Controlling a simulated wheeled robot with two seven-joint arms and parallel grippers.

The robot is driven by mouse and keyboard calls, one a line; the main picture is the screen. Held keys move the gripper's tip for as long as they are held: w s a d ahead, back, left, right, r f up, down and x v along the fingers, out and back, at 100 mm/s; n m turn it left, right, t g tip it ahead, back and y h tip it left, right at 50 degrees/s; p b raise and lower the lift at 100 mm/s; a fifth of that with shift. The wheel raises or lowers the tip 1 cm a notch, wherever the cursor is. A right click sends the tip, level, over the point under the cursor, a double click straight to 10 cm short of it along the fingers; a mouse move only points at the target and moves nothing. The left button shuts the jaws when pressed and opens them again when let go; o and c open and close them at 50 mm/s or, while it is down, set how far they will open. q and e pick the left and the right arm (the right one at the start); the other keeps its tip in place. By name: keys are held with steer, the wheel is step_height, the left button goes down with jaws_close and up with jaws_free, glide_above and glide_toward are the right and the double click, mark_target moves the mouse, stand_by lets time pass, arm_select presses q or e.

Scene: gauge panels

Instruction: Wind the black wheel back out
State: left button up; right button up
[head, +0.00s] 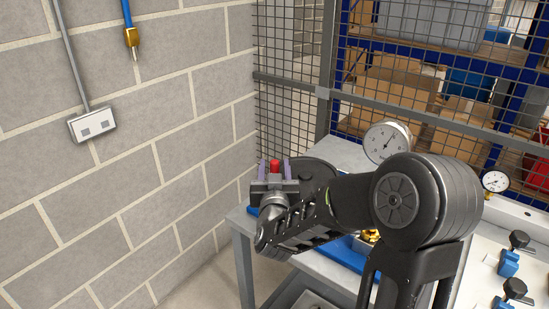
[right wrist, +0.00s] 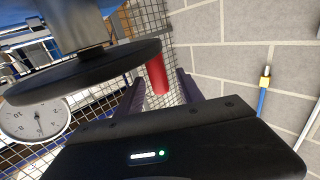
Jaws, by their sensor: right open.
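The black wheel (right wrist: 85,77) is a dark disc on a grey shaft, seen nearly edge-on at the upper left of the right wrist view. In the head view part of it (head: 320,167) shows behind my right arm, which hides the rest. A red handle (right wrist: 157,75) stands at the wheel's edge; in the head view its red end (head: 275,166) shows. My right gripper (right wrist: 159,90) is open, with one purple finger on each side of the red handle. I cannot tell whether either finger touches it. My left gripper is not in view.
A round white gauge (head: 387,141) stands just right of the wheel, and a smaller gauge (head: 495,181) is farther right. Blue clamps (head: 508,263) sit on a pale bench. A mesh fence (head: 430,110) closes the back; a block wall (head: 120,190) bounds the left.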

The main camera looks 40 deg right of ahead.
steer(key=shift+x, duration=2)
jaws_close()
